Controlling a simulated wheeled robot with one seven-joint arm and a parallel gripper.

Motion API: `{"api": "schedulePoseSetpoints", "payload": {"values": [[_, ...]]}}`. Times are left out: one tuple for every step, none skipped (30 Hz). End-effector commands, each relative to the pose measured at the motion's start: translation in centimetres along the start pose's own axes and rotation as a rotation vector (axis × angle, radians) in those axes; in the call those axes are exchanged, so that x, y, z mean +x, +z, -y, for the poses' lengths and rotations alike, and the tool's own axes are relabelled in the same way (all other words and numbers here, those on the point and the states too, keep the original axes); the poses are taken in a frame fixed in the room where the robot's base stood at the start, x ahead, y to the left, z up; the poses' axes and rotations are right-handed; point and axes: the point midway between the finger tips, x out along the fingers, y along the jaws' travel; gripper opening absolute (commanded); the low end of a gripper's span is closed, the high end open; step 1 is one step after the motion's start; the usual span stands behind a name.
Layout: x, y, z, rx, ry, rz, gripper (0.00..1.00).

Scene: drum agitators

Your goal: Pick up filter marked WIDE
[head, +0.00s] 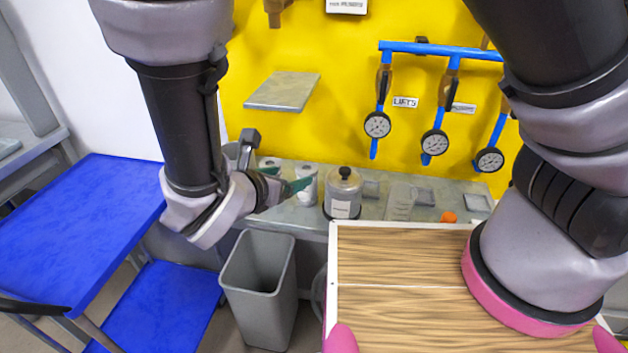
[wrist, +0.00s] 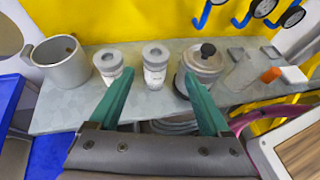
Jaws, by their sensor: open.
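Two pale cylinders with grey ring tops, which look like filters, stand upright on the grey bench. The left filter (wrist: 108,64) and the right filter (wrist: 155,64) carry labels too small to read, so I cannot tell which says WIDE. In the head view the left filter (head: 270,163) and the right filter (head: 307,180) are partly covered by my gripper (head: 289,183). My gripper (wrist: 158,78) is open and empty, with green fingers pointing toward the bench. In the wrist view the right filter appears between the fingertips, and the left filter lies outside the left finger.
A lidded canister (head: 343,194) with a black knob stands right of the filters. A grey mug (wrist: 61,64) stands to their left. A grey bin (head: 258,290) is below the bench. A wood-topped surface (head: 400,262) fills the front right. Gauges (head: 377,125) hang on the yellow wall.

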Motion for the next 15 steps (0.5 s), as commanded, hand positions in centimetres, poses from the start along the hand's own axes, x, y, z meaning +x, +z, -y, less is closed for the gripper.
{"api": "schedulePoseSetpoints", "payload": {"values": [[-0.1, -0.3, -0.1, -0.019, 0.014, 0.012, 0.81], [0.1, -0.4, -0.2, -0.026, 0.018, 0.016, 0.81], [0.4, -0.5, -0.3, -0.031, 0.022, 0.019, 0.81], [0.8, -0.5, -0.3, -0.032, 0.023, 0.020, 0.81], [1.3, -0.4, -0.3, -0.031, 0.022, 0.021, 0.81], [2.0, -0.4, -0.3, -0.032, 0.020, 0.020, 0.81], [2.5, -0.4, -0.3, -0.032, 0.019, 0.020, 0.81], [3.0, -0.4, -0.3, -0.031, 0.020, 0.019, 0.81], [3.6, -0.4, -0.3, -0.031, 0.020, 0.019, 0.81], [4.0, -0.4, -0.3, -0.031, 0.020, 0.019, 0.81], [4.4, -0.4, -0.3, -0.030, 0.020, 0.018, 0.81], [4.8, -0.4, -0.3, -0.029, 0.020, 0.018, 0.81], [5.0, -0.4, -0.3, -0.029, 0.020, 0.017, 0.81], [5.1, -0.4, -0.3, -0.030, 0.021, 0.016, 0.81], [5.3, -0.4, -0.4, -0.029, 0.021, 0.016, 0.81]]}}
